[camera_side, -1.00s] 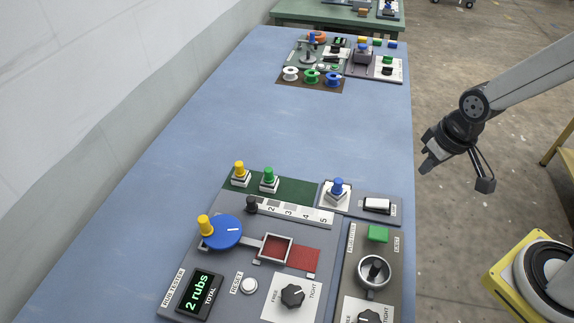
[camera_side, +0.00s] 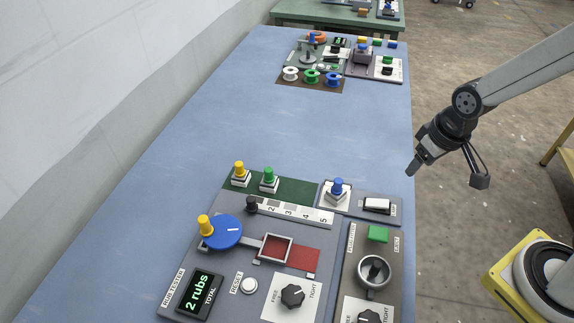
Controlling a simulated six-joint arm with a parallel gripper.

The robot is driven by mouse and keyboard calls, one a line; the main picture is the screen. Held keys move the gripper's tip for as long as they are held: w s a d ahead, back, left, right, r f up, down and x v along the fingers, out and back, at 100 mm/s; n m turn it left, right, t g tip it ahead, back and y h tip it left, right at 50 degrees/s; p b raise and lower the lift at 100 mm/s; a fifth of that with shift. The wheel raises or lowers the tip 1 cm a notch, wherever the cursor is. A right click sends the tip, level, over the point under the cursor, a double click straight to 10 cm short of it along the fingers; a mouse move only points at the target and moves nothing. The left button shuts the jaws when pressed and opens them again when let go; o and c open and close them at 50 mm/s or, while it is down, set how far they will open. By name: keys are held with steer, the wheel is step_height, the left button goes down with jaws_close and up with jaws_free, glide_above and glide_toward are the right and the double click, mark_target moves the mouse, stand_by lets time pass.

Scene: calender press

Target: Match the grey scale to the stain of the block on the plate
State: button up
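A block with a blue knob (camera_side: 337,190) stands upright on a white plate (camera_side: 327,201) right of the scale. Its stain is too small to make out. My gripper (camera_side: 416,166) is in the air off the table's right edge, apart from everything. It appears empty, but its finger gap cannot be made out.
Yellow-knobbed (camera_side: 239,173) and green-knobbed (camera_side: 269,180) blocks stand on a green mat behind the scale. The rub tester, with a blue crank disc (camera_side: 221,232) and a display (camera_side: 199,293) reading 2 rubs, is in front. A lamp switch (camera_side: 377,205) lies right of the plate. The mid-table is clear.

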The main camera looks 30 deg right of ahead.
steer(key=w+a+n, duration=0.2)
steer(key=w+a, duration=0.5)
steer(key=w, duration=0.1)
steer(key=n+g, duration=0.3)
glide_above(251, 198)
step_height(251, 198, down, 4)
steer(key=shift+r, duration=0.1)
steer(key=shift+f, duration=0.2)
steer(key=shift+f, duration=3.75)
jaws_close()
